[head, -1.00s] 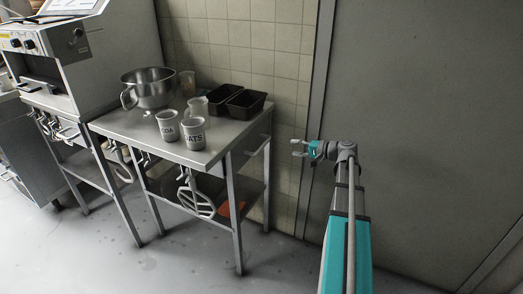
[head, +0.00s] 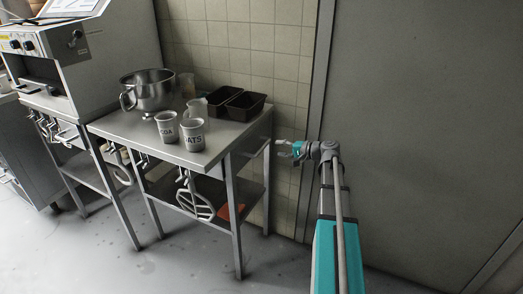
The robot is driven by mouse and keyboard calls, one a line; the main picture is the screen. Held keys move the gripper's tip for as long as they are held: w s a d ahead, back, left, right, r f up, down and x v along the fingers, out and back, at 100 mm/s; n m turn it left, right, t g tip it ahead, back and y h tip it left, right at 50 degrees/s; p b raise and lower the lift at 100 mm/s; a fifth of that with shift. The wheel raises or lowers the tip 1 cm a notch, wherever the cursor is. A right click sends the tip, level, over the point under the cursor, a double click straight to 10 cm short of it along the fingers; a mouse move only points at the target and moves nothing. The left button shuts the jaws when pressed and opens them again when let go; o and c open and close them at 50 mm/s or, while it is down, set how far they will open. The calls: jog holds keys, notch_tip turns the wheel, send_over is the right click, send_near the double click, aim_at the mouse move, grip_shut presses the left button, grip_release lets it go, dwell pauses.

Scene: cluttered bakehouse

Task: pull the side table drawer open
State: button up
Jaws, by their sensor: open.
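The side table (head: 226,160) is a steel table with a lower shelf, left of my gripper. Its drawer front (head: 248,143) is on the narrow right-hand end under the top, seen at a steep angle, with a bar handle that is hard to make out. The drawer looks closed. My gripper (head: 279,148) is open and empty, pointing left at that end of the table. A small gap seems to show between the fingertips and the handle; I cannot tell the exact distance.
Mixer tools (head: 194,200) hang from the front. A grey wall panel (head: 420,120) is close on the right. Floor in front is clear.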

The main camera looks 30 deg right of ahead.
aim_at(263, 146)
jog(key=shift+b+x, duration=0.7)
jog(key=shift+x, duration=3.25)
grip_shut()
jog(key=shift+a, duration=0.2)
jog(key=shift+s+d, duration=0.1)
